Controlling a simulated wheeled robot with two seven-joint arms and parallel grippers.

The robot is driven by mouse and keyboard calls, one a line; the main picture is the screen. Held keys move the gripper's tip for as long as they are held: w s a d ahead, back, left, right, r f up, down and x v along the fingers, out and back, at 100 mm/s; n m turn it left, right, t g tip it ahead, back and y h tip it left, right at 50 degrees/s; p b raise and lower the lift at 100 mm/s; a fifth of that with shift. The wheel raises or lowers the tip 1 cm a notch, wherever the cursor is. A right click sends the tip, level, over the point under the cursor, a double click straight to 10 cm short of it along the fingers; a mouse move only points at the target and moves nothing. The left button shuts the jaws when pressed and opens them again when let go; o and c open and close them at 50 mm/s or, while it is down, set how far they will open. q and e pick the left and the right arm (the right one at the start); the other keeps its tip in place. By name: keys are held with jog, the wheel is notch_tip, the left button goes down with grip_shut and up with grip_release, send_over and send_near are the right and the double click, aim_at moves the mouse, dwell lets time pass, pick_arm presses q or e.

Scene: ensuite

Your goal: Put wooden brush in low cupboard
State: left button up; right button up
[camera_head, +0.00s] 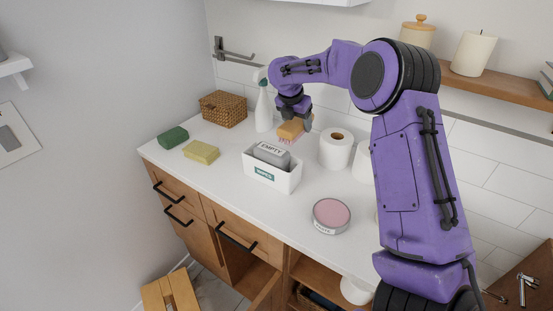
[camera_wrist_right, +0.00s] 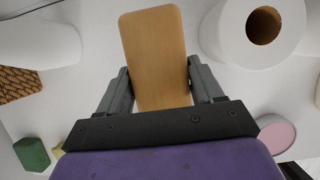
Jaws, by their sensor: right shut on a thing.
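The wooden brush (camera_head: 291,129) has a tan wooden back and pinkish bristles facing down. My right gripper (camera_head: 293,107) is shut on it, close above the white counter behind the white bin. In the right wrist view the brush (camera_wrist_right: 154,60) lies between the two fingers of the gripper (camera_wrist_right: 160,85). I cannot tell whether the bristles touch the counter. The low cupboard (camera_head: 250,272) is under the counter at the front; a door stands open and part of its inside shows. My left gripper is not in view.
A white bin (camera_head: 272,178) holds a grey block marked EMPTY. A toilet roll (camera_head: 336,149) stands right of the brush, a spray bottle (camera_head: 263,108) left of it. A wicker basket (camera_head: 223,109), green block (camera_head: 173,137), yellow sponge (camera_head: 201,152) and pink tin (camera_head: 331,215) are on the counter (camera_head: 228,182).

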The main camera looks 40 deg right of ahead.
jog(key=f, duration=0.5)
jog(key=f+p, duration=0.1)
jog(key=f, duration=0.2)
jog(key=shift+s+d+f, duration=0.1)
jog(key=shift+s+f, duration=0.25)
jog(key=shift+s, duration=0.05)
jog(key=shift+f, duration=0.1)
jog(key=o, duration=1)
